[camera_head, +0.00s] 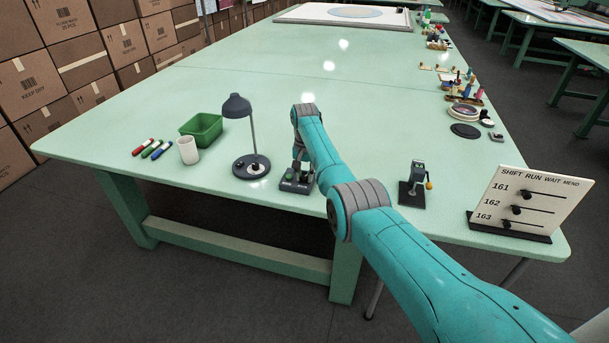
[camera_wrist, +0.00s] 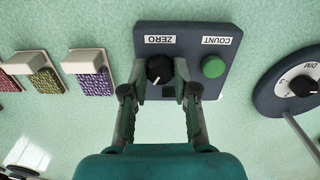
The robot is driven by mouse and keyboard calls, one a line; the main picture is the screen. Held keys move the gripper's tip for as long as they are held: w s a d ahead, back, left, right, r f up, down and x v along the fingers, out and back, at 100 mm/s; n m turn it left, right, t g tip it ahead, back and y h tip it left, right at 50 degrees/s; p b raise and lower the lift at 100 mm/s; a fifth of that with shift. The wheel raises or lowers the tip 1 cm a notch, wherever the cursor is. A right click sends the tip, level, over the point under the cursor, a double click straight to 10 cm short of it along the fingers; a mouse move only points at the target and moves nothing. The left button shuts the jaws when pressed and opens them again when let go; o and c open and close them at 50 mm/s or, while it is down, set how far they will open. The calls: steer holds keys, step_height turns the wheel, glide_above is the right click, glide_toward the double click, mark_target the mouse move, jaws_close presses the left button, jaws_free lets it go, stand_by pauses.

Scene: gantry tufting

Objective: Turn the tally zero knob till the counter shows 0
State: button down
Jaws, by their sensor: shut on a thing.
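The tally box (camera_head: 295,187) is a dark grey unit near the table's front edge, partly covered by my arm in the head view. In the wrist view its panel (camera_wrist: 205,45) has a black ZERO knob (camera_wrist: 160,69) with a white pointer line and a green COUNT button (camera_wrist: 213,67). My gripper (camera_wrist: 160,72) is shut on the ZERO knob, one finger on each side of it. The pointer line points down, slightly left, in the wrist view. A dark window (camera_wrist: 170,92) below the knob is partly hidden by my gripper, and its number cannot be read.
A desk lamp (camera_head: 251,165) with a DIM knob (camera_wrist: 303,86) stands beside the box. Textured samples with pale tops (camera_wrist: 88,65) lie on its other side. A cup (camera_head: 188,151), green bin (camera_head: 203,128), small dark device (camera_head: 412,190) and shift board (camera_head: 528,200) stand nearby.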

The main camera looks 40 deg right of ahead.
steer(key=shift+m, duration=0.8)
steer(key=c, duration=0.9)
jaws_free()
step_height(320, 180, up, 12)
